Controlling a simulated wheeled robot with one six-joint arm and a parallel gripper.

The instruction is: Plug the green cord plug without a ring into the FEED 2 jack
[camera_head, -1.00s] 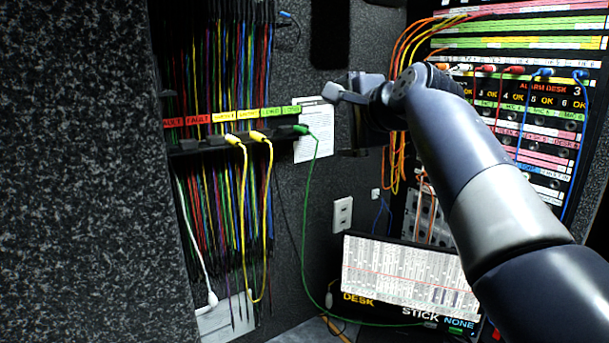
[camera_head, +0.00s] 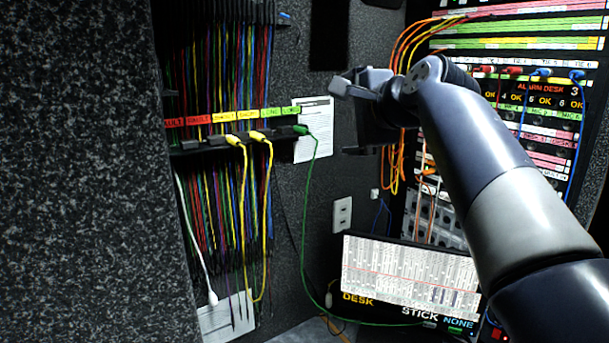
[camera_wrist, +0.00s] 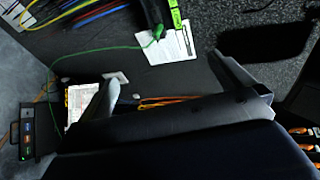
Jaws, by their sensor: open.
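A green plug (camera_head: 301,130) sits at the right end of the dark labelled ledge (camera_head: 215,146), with its green cord hanging down toward the desk. It also shows in the wrist view (camera_wrist: 158,32), beyond my fingers. Whether it bears a ring is too small to tell. My gripper (camera_head: 348,118) is open and empty, to the right of the plug and apart from it. Its two spread fingers also show in the wrist view (camera_wrist: 170,82). The jack panel (camera_head: 545,125) is at the right, partly behind my arm. I cannot read a FEED 2 label.
Two yellow plugs (camera_head: 246,138) with hanging cords sit left of the green one on the ledge. A white paper sheet (camera_head: 314,145) is on the wall behind it. Orange cables (camera_head: 398,75) hang beside the panel. A lit screen (camera_head: 400,275) stands below my gripper.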

